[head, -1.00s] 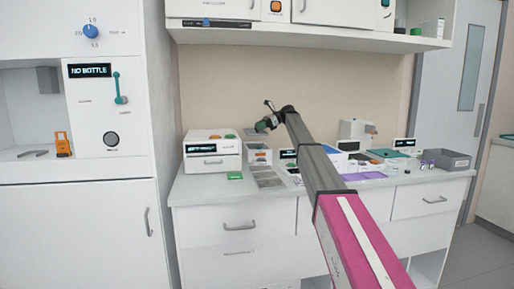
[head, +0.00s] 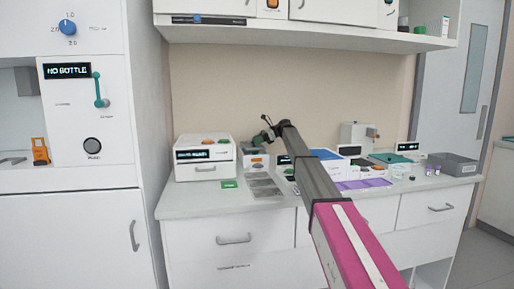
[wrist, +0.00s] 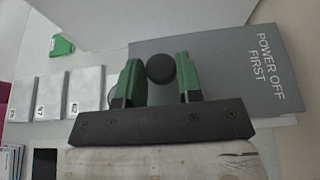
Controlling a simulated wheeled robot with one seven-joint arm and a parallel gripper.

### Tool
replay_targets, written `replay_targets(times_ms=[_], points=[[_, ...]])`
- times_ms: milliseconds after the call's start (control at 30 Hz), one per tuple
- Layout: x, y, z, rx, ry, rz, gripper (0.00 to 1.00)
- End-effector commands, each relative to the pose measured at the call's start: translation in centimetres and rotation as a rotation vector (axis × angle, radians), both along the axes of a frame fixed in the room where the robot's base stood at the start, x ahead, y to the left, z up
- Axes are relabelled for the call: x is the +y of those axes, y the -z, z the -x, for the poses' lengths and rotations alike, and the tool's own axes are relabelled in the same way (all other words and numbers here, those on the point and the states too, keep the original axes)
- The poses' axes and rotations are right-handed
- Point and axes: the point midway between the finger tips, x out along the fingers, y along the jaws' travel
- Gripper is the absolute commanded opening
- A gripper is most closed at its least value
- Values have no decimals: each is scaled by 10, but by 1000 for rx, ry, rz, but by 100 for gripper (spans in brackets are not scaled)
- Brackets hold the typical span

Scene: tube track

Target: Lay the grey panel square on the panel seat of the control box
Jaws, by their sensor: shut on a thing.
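The grey panel (wrist: 225,65) carries the words "POWER OFF FIRST" and a round black knob (wrist: 160,68). My gripper (wrist: 160,80) has its green fingers on either side of this knob and is shut on it, so it holds the panel. In the head view my gripper (head: 268,137) is over the back of the counter, right of the white box with a display; the panel is small and hard to make out there. A small white box with an orange mark (head: 258,162) stands below my gripper; I cannot tell whether it is the control box. The panel seat is not clearly visible.
The white box with a display (head: 205,158) stands left of my gripper. A green tag (head: 229,184) and grey plates (head: 264,187) lie in front. A blue-topped box, purple mat (head: 362,184) and grey bin (head: 453,164) are to the right. A shelf hangs above.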

Motion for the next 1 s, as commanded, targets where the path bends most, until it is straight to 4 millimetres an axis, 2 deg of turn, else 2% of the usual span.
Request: replay_targets(times_ms=[233, 567, 600, 667, 1000], points=[[0, 30, 0, 1, -1, 0, 1], [0, 33, 0, 0, 0, 0, 1], [0, 33, 0, 0, 0, 0, 43], [0, 33, 0, 0, 0, 0, 59], [-1, 30, 0, 0, 0, 0, 59]])
